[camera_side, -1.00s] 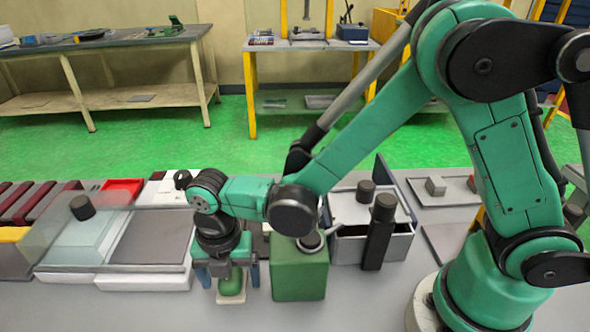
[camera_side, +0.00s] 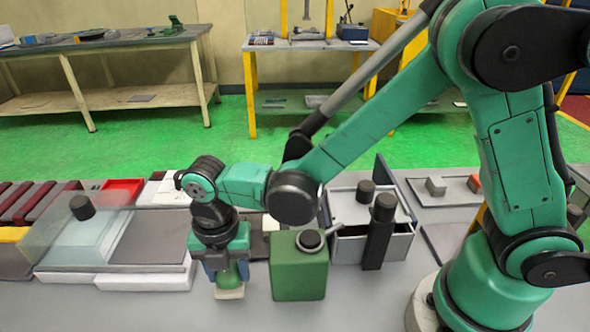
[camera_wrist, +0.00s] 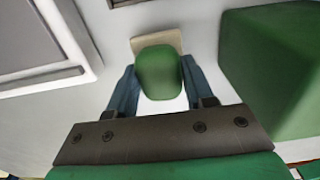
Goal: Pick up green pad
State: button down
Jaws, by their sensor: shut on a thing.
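The green pad (camera_side: 229,277) is a small rounded green piece, and it also shows in the wrist view (camera_wrist: 159,73). A cream block (camera_side: 229,292) is at its lower end and shows beyond it in the wrist view (camera_wrist: 156,41). My gripper (camera_side: 228,276) points down over the pad, with its blue fingers shut on the pad's two sides. In the wrist view my gripper (camera_wrist: 158,88) has one finger on each side of the pad. I cannot tell whether the cream block touches the table.
A green box (camera_side: 299,272) with a dark round top stands close on the right. Further right is a grey open bin (camera_side: 345,249) with a black upright piece. To the left are a grey panel (camera_side: 152,238) and white trays (camera_side: 146,277). The front table strip is clear.

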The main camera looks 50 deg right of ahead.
notch_tip(320, 180, up, 18)
jog(key=shift+r, duration=0.2)
